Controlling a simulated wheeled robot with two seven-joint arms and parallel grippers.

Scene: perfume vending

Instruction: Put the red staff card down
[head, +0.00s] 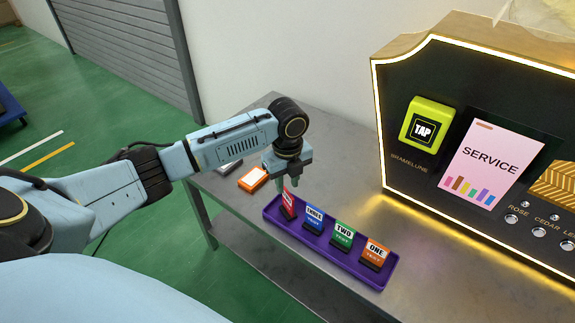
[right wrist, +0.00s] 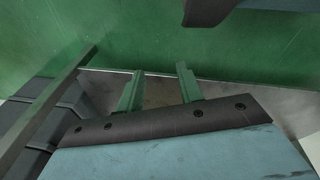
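My left gripper (head: 285,184) points down over the left end of the purple tray (head: 322,257). A red piece with pale lettering (head: 289,204) stands tilted right below its fingertips. I cannot tell whether this is the red staff card or a red tester, nor whether the fingers are shut on it. An orange-red block with a white face (head: 253,179) lies on the table left of the gripper, apart from it. My right gripper (right wrist: 160,75) shows in the right wrist view with its two green fingers apart and nothing between them.
The tray also holds blue (head: 313,219), green (head: 342,235) and orange (head: 375,254) testers. A grey object (head: 229,166) lies at the table's left end. A lit panel with a yellow TAP reader (head: 425,126) and a SERVICE card (head: 488,165) stands behind. The grey table (head: 440,275) is clear right of the tray.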

